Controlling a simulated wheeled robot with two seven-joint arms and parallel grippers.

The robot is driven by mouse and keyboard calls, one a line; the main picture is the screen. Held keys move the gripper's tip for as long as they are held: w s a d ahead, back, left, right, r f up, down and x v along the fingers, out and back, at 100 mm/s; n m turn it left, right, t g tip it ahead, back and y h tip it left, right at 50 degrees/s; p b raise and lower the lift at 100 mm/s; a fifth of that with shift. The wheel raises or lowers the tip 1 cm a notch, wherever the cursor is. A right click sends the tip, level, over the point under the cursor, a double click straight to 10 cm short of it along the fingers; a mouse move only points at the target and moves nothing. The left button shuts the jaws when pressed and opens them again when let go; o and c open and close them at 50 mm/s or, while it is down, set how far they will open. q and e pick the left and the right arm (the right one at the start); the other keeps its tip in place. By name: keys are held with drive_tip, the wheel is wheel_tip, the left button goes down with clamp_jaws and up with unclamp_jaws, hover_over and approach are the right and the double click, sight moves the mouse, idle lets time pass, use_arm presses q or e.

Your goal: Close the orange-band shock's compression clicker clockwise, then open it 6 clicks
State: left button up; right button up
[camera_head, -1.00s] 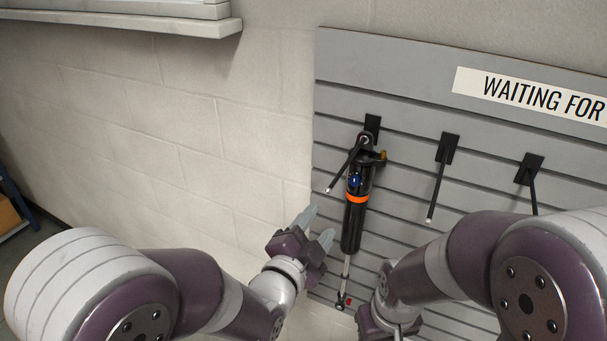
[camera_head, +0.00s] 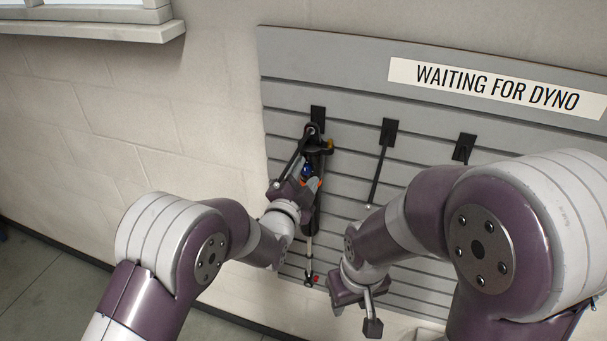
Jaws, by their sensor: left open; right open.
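The orange-band shock (camera_head: 318,205) hangs from a hook on the grey slatted panel, in the head view. Its orange band (camera_head: 320,183) is partly hidden by my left gripper. A blue knob (camera_head: 307,169) shows near its upper body, a gold fitting (camera_head: 330,146) at its top right, and a small red part (camera_head: 315,279) at its lower end. My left gripper (camera_head: 302,175) is open in front of the shock's upper body, near the blue knob; whether it touches cannot be told. My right gripper (camera_head: 355,318) is open and empty, low and right of the shock's lower end.
The panel (camera_head: 350,60) carries a "WAITING FOR DYNO" sign (camera_head: 490,86). Two empty hooks, a middle one (camera_head: 382,160) and a right one (camera_head: 464,148), stick out right of the shock. A ledge (camera_head: 90,32) is at upper left. The wall left of the panel is clear.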

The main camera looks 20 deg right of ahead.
use_arm(q)
drive_tip(key=shift+w+a, duration=0.1)
drive_tip(key=c, duration=0.3)
clamp_jaws()
drive_tip(key=shift+b, duration=0.4)
